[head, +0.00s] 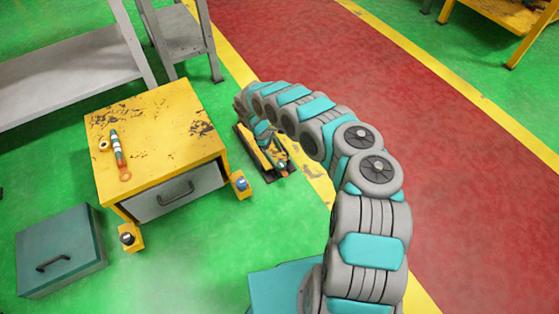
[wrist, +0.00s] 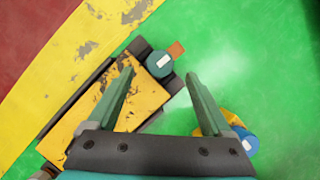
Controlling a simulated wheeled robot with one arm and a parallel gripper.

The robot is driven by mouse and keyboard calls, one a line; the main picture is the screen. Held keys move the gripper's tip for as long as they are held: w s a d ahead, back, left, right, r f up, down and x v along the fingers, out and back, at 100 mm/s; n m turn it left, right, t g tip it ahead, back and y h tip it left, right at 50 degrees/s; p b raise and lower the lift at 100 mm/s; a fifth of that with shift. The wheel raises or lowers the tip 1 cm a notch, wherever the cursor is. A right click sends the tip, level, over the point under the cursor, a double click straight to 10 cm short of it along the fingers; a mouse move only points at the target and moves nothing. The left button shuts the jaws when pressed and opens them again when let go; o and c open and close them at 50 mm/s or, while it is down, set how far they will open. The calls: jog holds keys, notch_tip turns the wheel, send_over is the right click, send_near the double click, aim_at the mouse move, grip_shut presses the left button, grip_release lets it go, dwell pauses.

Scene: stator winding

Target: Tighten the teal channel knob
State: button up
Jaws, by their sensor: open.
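The teal knob (wrist: 159,64) is a round cap with a white mark on top and an orange tab beside it. It sits at the end of a yellow and black fixture (wrist: 80,121) on the floor. In the head view the fixture (head: 258,163) lies right of the yellow cabinet, partly hidden by my arm. My gripper (wrist: 158,75) is open and empty above the fixture. In the wrist view the knob appears between and slightly beyond the two fingertips; I see no contact, and the height gap cannot be judged.
A blue knob on a yellow bracket (head: 241,184) stands at the cabinet's right side, and a black knob (head: 127,238) at its front corner. The yellow cabinet (head: 190,150) carries a tool (head: 117,152) and a ring (head: 104,145). A teal box (head: 62,252) stands at lower left. Green floor lies right of the fixture.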

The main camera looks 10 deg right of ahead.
aim_at(281, 164)
jog(key=shift+x, duration=2.35)
jog(key=shift+c, duration=0.2)
grip_shut()
